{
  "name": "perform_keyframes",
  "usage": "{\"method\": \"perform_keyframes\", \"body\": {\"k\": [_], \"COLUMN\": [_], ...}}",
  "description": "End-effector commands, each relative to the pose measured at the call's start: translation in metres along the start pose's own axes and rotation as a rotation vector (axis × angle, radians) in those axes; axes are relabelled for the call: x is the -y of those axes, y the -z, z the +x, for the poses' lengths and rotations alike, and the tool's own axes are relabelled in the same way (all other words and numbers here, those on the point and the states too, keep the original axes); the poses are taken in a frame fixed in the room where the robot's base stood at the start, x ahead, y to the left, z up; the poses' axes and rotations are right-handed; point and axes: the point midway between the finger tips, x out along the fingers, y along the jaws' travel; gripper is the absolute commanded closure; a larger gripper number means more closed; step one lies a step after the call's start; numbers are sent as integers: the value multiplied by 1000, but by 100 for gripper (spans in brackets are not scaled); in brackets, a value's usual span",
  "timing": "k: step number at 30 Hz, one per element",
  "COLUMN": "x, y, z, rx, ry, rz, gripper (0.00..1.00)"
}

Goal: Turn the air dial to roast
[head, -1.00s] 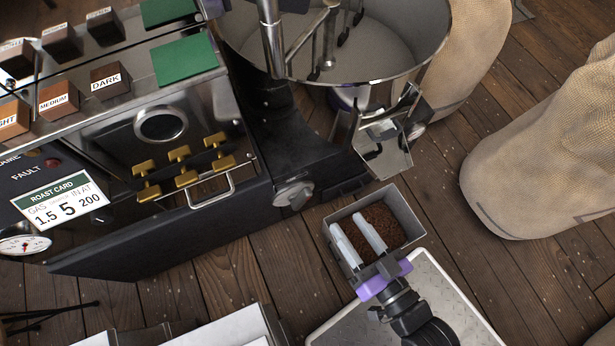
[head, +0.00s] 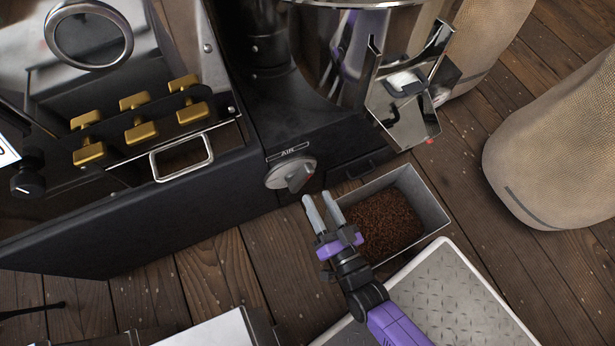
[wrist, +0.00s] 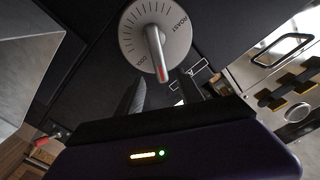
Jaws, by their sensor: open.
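The air dial (head: 279,176) is a round grey disc with a bar handle, on the front of the black machine under an "AIR" label. In the wrist view the dial (wrist: 135,33) shows tick marks between "COOL" and "ROAST". Its bar handle (wrist: 155,52) has a red tip that points between the two words, nearer "COOL". My gripper (head: 321,209) is open and empty, just in front of and below the dial, apart from it. In the wrist view the dark fingers (wrist: 163,94) reach toward the handle, which shows between and beyond them.
A metal bin of ground coffee (head: 430,195) sits just right of my gripper. A steel chute (head: 410,128) hangs above it. Brass handles (head: 137,130) and a steel pull (head: 182,158) are left of the dial. Burlap sacks (head: 550,140) stand at the right.

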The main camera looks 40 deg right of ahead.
Motion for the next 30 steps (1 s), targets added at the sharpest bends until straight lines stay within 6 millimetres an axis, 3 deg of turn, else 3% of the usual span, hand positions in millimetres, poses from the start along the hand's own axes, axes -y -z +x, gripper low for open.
{"method": "perform_keyframes", "body": {"k": [12, 25, 26, 30], "x": [-1, 1, 1, 1], "y": [0, 1, 1, 1], "z": [60, 72, 72, 72], "rx": [-3, 0, 0, 0], "ry": [0, 1, 0, 0], "rz": [0, -1, -1, -1], "gripper": [56, 56, 58, 86]}}
